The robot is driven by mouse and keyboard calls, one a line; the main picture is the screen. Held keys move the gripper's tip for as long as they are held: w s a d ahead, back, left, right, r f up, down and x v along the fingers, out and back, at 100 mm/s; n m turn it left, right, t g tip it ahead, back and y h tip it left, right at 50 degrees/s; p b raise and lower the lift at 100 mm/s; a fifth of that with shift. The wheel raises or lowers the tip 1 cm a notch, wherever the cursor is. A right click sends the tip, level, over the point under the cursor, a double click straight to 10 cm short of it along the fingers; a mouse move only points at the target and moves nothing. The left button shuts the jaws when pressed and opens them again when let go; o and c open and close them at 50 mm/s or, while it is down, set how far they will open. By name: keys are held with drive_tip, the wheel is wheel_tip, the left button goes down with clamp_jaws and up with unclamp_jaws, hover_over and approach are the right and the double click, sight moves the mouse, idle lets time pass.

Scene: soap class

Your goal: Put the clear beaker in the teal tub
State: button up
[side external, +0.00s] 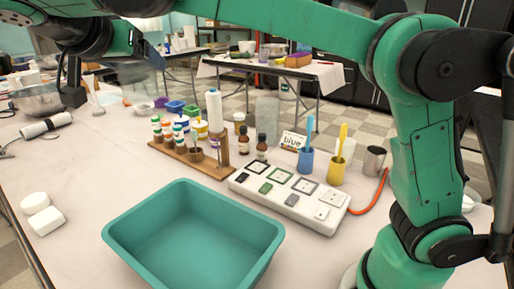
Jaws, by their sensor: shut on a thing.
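The teal tub (190,262) is an open, empty rectangular basin at the front of the white table. My gripper (78,92) is at the upper left, behind and to the left of the tub and higher than it. It is shut on what looks like the clear beaker (143,80), a faint see-through shape beside the dark finger. The beaker's outline is hard to make out against the background. The gripper's grip is partly hidden by my own wrist.
A wooden rack (190,160) with paint bottles and a white switch box (288,200) stand behind the tub. Blue (307,160) and yellow (336,170) cups hold brushes. The table left of the tub is mostly free.

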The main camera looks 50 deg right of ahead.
drive_tip(key=s+a+n+t+y, duration=0.1)
drive_tip(key=s+a+n+t, duration=0.1)
drive_tip(key=s+a, duration=0.4)
drive_tip(key=f, duration=1.7)
drive_tip(key=w+a+f, duration=0.1)
drive_tip(key=f, duration=0.7)
drive_tip(key=shift+f, duration=0.25)
drive_tip(key=shift+f, duration=0.6)
drive_tip(key=o, duration=1.3)
drive_tip(key=shift+c, duration=0.2)
